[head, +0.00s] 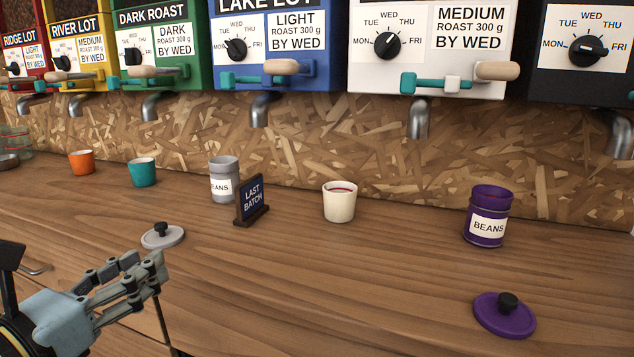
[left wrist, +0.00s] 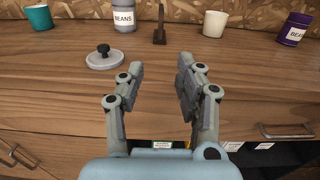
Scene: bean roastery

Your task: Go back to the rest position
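My left gripper (head: 146,265) shows at the lower left of the head view. Its grey fingers are apart with nothing between them; the left wrist view shows the same empty gap (left wrist: 157,85). In that view the fingers reach across the front edge of the wooden counter (left wrist: 60,75). The grey lid (head: 163,237) with a black knob lies on the counter beyond the fingers, apart from them; it also shows in the left wrist view (left wrist: 105,60). My right gripper is in neither view.
Grey (head: 224,182) and purple (head: 488,216) bean canisters, a "LAST BATCH" sign (head: 252,201), cream (head: 340,203), teal (head: 142,172) and orange (head: 81,162) cups stand along the back. A purple lid (head: 504,315) lies front right. The counter's front middle is clear. Drawers (left wrist: 285,131) are below.

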